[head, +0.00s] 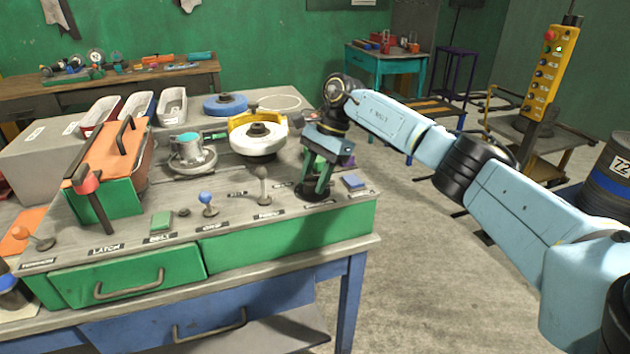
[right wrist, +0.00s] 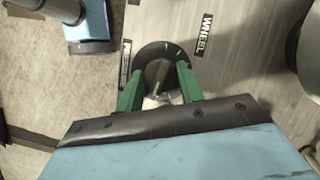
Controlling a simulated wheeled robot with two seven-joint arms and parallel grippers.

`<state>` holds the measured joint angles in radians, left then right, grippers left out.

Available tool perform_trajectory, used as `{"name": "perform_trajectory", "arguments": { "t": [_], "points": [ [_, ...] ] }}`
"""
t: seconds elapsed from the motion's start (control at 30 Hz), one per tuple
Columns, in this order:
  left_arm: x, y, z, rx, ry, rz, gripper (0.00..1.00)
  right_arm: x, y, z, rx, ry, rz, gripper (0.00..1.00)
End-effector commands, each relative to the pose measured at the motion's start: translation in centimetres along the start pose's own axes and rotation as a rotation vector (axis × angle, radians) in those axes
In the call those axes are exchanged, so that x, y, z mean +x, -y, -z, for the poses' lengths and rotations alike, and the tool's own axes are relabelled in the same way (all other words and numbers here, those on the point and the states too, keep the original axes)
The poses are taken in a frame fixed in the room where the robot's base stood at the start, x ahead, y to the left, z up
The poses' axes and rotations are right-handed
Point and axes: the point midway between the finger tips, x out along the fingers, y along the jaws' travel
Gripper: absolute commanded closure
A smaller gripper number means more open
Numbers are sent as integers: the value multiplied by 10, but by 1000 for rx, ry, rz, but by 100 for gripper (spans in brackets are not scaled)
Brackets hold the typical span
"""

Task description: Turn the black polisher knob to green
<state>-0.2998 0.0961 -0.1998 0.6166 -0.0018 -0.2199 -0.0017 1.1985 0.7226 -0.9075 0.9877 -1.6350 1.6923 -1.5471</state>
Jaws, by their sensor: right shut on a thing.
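The black polisher knob (head: 303,192) is at the right front of the workbench top, below my right gripper (head: 319,186). In the right wrist view, the knob's round black dial (right wrist: 150,52) shows pale tick marks and a pale pointer. My right gripper (right wrist: 157,88) has its green fingers on either side of the knob's middle and is shut on it. The fingers and the gripper body hide part of the knob and the near side of the dial. I cannot make out a green mark on it. My left gripper is not in view.
A white grinding wheel with a yellow guard (head: 258,140) and a grey lever (head: 263,188) stand left of the knob. A blue block (head: 354,182) lies to its right, near the bench edge. A blue-knobbed lever (head: 207,203) and an orange-lidded green box (head: 106,190) are further left.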

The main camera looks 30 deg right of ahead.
Motion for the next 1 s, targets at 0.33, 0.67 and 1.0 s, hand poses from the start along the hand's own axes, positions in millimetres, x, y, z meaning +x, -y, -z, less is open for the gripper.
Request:
{"name": "perform_trajectory", "arguments": {
  "t": [0.33, 0.67, 1.0],
  "points": [
    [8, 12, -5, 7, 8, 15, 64, 0, 2, 0, -149, 7, -59, 86],
    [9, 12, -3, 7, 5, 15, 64, 0, 2, 0, -184, 9, -73, 86],
    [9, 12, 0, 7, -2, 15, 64, 0, 2, 0, -183, 9, -72, 54]
  ]
}}
